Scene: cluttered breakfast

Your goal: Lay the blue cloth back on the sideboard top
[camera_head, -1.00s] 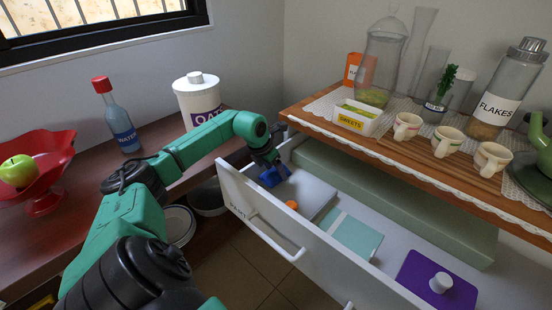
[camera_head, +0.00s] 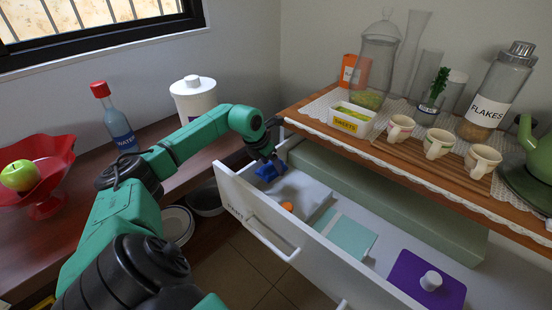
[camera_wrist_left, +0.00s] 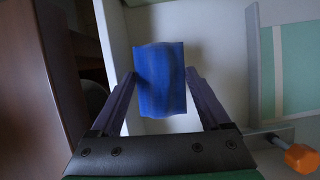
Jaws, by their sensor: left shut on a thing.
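The blue cloth (camera_head: 268,171) is small and folded or bunched, low inside the back left end of the open drawer (camera_head: 313,254). My left gripper (camera_head: 266,160) reaches down into that end and is shut on the cloth. In the left wrist view the blue cloth (camera_wrist_left: 160,79) stands between the two fingers of my left gripper (camera_wrist_left: 160,77). The sideboard top (camera_head: 330,133) is brown wood, above and behind the drawer. My right gripper is not in view.
Along the sideboard top stand a sweets box (camera_head: 351,119), several cups, glass jars and a green kettle (camera_head: 537,150). The drawer also holds a teal book-like item (camera_head: 347,237) and a purple board (camera_head: 425,280). A red bowl (camera_head: 45,175) stands at far left.

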